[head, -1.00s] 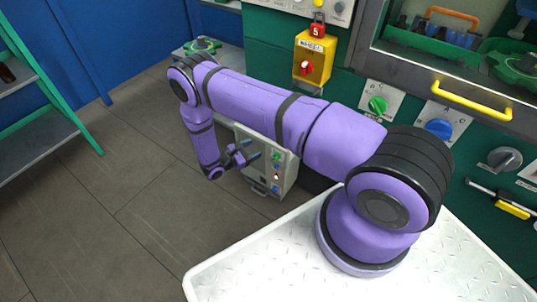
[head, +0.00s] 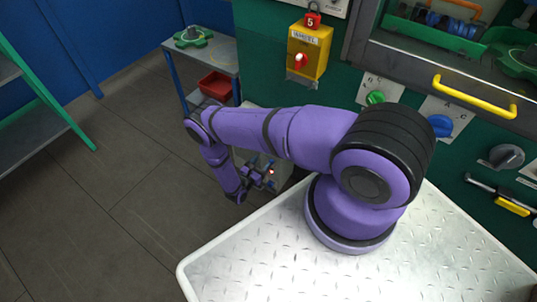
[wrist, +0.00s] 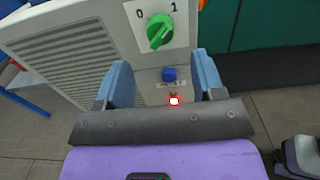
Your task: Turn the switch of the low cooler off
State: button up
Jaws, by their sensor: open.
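The low cooler (wrist: 75,48) is a pale grey box with a vented side, standing low by the green wall. Its green switch knob (wrist: 159,31) sits on a white plate marked 0 and 1, and its ridge tilts toward the 1. Below the knob are a blue button (wrist: 169,74) and a lit red lamp (wrist: 174,101). My gripper (wrist: 163,72) is open, its blue fingers on either side of the view below the knob, with nothing between them. In the head view my gripper (head: 262,172) is in front of the cooler (head: 284,177), which my arm mostly hides.
A blue-legged side table (head: 222,62) with a red bin (head: 215,86) stands behind my arm. The wall holds a yellow switch box (head: 308,50), a green knob (head: 375,98) and a blue knob (head: 440,125). Open floor (head: 120,190) lies to the left.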

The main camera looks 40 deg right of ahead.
jog(key=shift+x, duration=3.15)
jog(key=c, duration=0.9)
